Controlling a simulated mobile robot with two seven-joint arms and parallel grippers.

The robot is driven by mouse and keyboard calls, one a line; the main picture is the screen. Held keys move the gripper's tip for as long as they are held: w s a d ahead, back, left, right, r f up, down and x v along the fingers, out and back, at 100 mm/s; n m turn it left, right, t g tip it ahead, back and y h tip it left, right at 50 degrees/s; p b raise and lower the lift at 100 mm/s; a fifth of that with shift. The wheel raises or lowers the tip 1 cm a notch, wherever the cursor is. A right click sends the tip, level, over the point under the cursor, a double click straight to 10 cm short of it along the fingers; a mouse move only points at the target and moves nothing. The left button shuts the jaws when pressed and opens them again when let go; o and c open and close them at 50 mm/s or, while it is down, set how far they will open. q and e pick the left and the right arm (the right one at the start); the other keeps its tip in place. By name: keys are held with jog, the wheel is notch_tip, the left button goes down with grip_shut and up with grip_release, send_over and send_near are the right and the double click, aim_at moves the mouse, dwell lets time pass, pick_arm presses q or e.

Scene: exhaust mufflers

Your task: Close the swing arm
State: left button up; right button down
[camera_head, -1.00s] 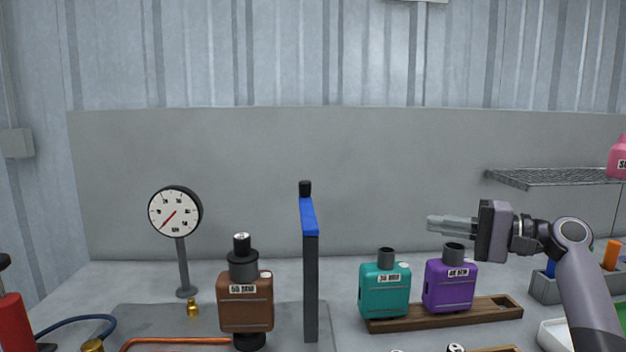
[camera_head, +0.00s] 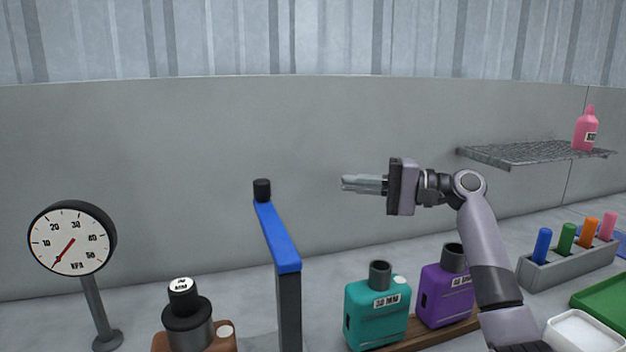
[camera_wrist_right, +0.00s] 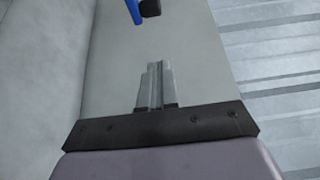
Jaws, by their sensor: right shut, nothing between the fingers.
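The swing arm (camera_head: 277,238) is a blue bar on top of a dark upright post (camera_head: 289,315). A black knob (camera_head: 262,190) stands at its far end. In the head view the bar points away toward the back wall. Its tip and knob also show at the top of the right wrist view (camera_wrist_right: 135,10). My right gripper (camera_head: 345,183) is shut and empty, its fingers pointing left, in the air to the right of the knob and apart from it. My left gripper is not in view.
A brown muffler (camera_head: 195,340) with a black fitting stands left of the post, beside a round gauge (camera_head: 72,240). Teal (camera_head: 376,312) and purple (camera_head: 443,292) mufflers stand on a wooden rack under my right arm. A wire shelf (camera_head: 530,153) holds a pink bottle (camera_head: 586,133). The air between gripper and knob is clear.

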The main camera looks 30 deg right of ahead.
jog(key=w+a+p, duration=0.1)
jog(key=w+a, duration=0.5)
jog(key=a, duration=0.4)
jog(key=shift+w+a, duration=0.15)
jog(key=shift+a, duration=0.2)
jog(key=shift+a, duration=0.1)
